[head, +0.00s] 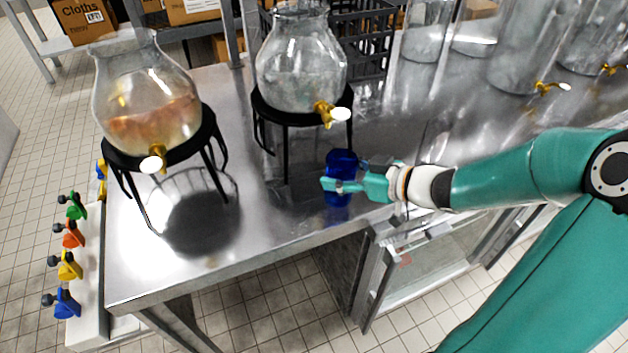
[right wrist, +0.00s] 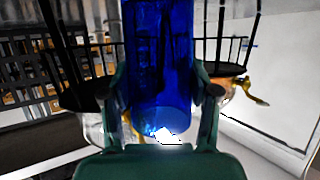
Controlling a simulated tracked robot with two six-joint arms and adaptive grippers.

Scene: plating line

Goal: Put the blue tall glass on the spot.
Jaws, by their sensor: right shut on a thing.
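The blue tall glass (head: 342,161) is at the front of the steel table, below the tap of the middle dispenser. My right gripper (head: 332,185) is shut on it, coming in from the right. In the right wrist view the glass (right wrist: 158,60) stands between the two fingers, see-through and deep blue. Blue also shows below the fingers in the head view; I cannot tell whether the glass touches the table or is held just above it. I cannot make out a marked spot. My left gripper is not in view.
The steel table (head: 265,215) has bare room at its front left. A dispenser with amber liquid (head: 150,105) and a clear dispenser (head: 300,65) stand on black stands. A black crate (head: 362,40) and more glass vessels (head: 525,50) are behind. Coloured taps (head: 68,265) line the left side.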

